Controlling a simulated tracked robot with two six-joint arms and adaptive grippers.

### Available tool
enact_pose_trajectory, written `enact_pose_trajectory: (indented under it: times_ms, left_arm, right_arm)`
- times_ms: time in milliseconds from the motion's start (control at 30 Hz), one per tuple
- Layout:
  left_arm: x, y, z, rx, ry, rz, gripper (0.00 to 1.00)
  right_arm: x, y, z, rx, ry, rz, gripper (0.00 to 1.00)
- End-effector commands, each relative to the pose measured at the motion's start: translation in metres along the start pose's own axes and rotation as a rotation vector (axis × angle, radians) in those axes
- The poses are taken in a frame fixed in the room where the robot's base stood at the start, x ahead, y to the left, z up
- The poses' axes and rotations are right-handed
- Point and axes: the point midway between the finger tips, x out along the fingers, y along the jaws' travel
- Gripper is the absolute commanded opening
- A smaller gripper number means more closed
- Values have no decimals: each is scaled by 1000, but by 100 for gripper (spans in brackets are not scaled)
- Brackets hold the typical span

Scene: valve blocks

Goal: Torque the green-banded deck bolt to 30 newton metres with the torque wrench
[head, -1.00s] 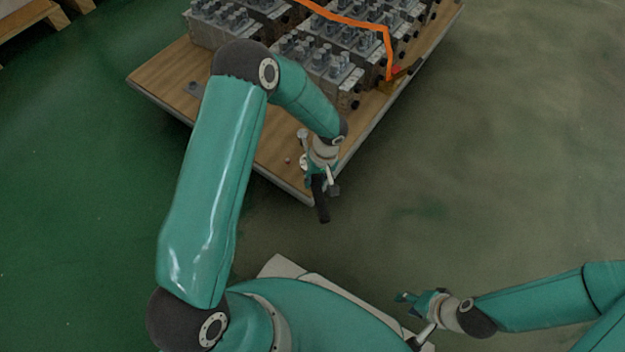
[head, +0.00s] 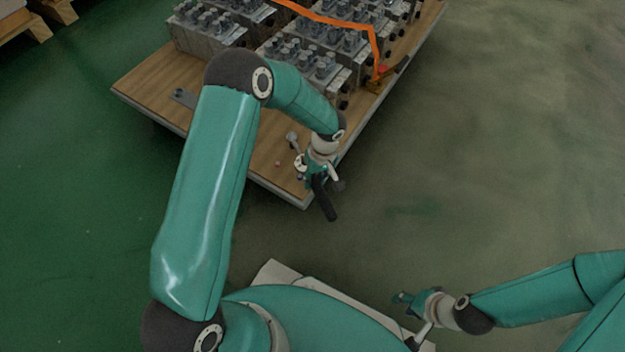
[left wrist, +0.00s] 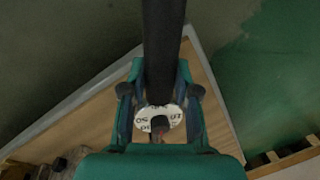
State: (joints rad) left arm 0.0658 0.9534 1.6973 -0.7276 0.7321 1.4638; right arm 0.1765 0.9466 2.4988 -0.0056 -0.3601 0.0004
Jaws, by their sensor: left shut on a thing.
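My left gripper (head: 314,172) is over the near corner of the wooden deck (head: 265,183), shut on the torque wrench. The wrench's black handle (head: 325,203) points down and right past the deck edge. A grey round end (head: 292,138) shows on the other side of the gripper. In the left wrist view the black handle (left wrist: 162,50) runs up from between the fingers (left wrist: 160,105), with a white numbered dial (left wrist: 144,121) around it. I cannot make out a green band on any bolt. My right gripper (head: 405,299) is low at the right, away from the deck; its jaws are too small to judge.
Grey valve blocks (head: 300,72) with several fittings fill the deck's far part, with an orange strap (head: 374,50) across them. A small reddish spot (head: 278,163) and a flat grey plate (head: 184,97) are on the bare wood. The floor at right is clear.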

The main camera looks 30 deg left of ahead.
Motion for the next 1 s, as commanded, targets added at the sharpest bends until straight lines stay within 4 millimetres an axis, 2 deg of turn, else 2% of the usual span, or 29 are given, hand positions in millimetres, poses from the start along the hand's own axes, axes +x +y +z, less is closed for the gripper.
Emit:
enact_pose_trajectory:
  times_ms: [400,1000]
  left_arm:
    - [-3,19,-1,-108,-16,0,0]
    - [-4,24,-2,-142,-21,0,0]
  right_arm:
    - [10,4,0,0,0,0,40]
    - [13,5,0,0,0,0,40]
